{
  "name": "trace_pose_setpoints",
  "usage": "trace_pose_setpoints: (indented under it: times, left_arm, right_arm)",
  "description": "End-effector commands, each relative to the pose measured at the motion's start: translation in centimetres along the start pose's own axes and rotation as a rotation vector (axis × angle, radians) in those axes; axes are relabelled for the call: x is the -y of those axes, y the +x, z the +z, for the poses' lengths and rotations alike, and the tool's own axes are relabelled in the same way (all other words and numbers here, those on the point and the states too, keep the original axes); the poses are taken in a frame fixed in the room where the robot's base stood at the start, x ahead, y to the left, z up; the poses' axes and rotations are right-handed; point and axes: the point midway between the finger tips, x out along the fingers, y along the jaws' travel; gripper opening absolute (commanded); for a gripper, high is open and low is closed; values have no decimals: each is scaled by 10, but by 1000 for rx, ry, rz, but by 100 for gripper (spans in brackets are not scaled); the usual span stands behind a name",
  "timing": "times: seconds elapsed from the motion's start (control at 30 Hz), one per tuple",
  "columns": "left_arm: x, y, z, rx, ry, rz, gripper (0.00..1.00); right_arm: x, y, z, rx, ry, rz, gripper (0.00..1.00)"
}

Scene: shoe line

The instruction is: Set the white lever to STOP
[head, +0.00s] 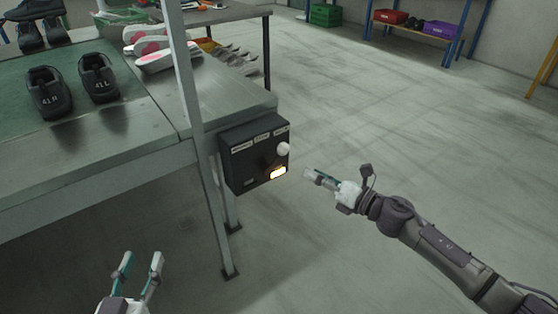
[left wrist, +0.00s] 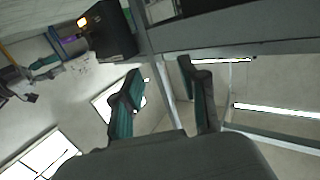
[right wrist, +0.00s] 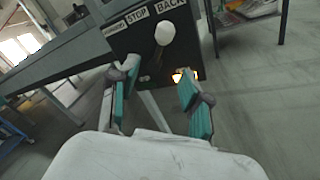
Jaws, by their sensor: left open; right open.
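The black control box (head: 252,160) hangs at the corner of the conveyor table. It carries FORWARD, STOP and BACK labels along its top. The white lever knob (head: 283,149) is on the BACK side, and in the right wrist view the knob (right wrist: 164,32) appears under the BACK label. My right gripper (head: 308,175) is open and empty, just right of the box and apart from the knob. In the right wrist view its fingers (right wrist: 157,78) point at the box below the knob. My left gripper (head: 140,262) is open and empty, low in front of the table.
A yellow lamp (head: 278,173) glows low on the box. Black shoes (head: 98,78) stand on the green belt (head: 20,103), with pink-and-white shoe parts (head: 165,55) to their right. A grey post (head: 188,90) rises left of the box.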

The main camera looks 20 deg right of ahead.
Motion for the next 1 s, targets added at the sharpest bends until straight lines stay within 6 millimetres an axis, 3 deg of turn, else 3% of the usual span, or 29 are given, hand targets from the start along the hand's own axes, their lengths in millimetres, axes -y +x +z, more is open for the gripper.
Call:
trace_pose_setpoints:
  times: [0.3, 0.5, 0.7, 1.0]
  left_arm:
    - [-2, 2, -15, -93, -2, 6, 43]
    - [-4, 2, -30, -183, -3, 10, 43]
    - [-6, 0, -39, -236, -5, 13, 43]
    - [-6, 0, -41, -243, -5, 13, 43]
  right_arm:
    - [0, 65, 2, 3, 1, 2, 48]
    - [1, 99, 1, 4, 2, -1, 48]
    - [1, 114, 0, 2, 3, -2, 48]
    - [1, 115, 0, 1, 3, -2, 48]
